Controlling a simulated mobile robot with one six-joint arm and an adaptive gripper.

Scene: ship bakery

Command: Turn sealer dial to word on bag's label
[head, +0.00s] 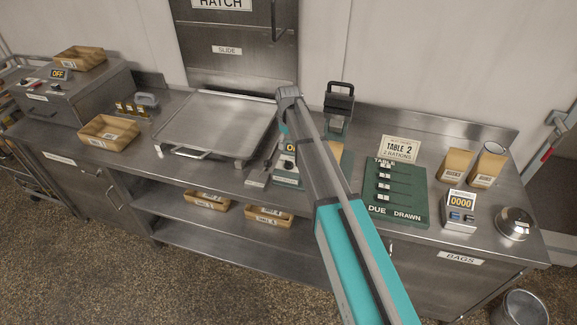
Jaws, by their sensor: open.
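The sealer appears to be the small green-based unit (286,178) on the counter, right of the steel tray, with a partly covered display. Its dial and setting cannot be made out. My arm reaches in from the lower right and its wrist is above this unit. My gripper (282,138) is open, small and mostly lost against the unit; I cannot tell whether it touches anything. A tan bag or card (336,151) shows partly behind my arm. Two brown paper bags with labels stand at the right, a left one (456,164) and a right one (488,169); their words are too small to read surely.
A steel tray (212,112) lies before the hatch. A black-handled device (340,104) stands at the back. Cardboard trays (108,130) are left.

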